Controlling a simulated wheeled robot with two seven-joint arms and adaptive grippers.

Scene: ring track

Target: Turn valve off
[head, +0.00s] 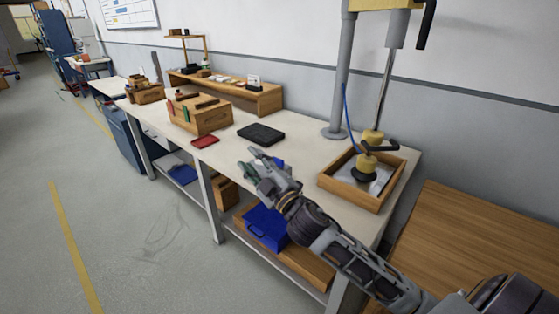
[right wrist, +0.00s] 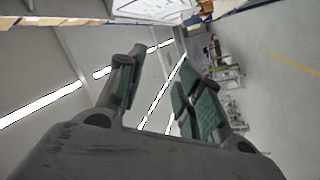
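A yellow fitting (head: 367,163) with a black base stands in a wooden tray (head: 340,190) at the right end of the workbench. A black handle (head: 380,146) lies roughly level across its top; I cannot tell whether this is the valve or how it is set. My right gripper (head: 250,166) is left of the tray, near the bench's front edge and apart from the fitting. In the right wrist view my right gripper (right wrist: 161,68) has its green-padded fingers spread, with nothing between them. My left gripper is out of view.
A grey post (head: 340,85) rises behind the tray. A blue hose (head: 349,120) runs down beside it. A black case (head: 261,134), a red item (head: 205,141) and a wooden tool box (head: 201,116) lie farther left. A blue box (head: 264,227) sits below the bench.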

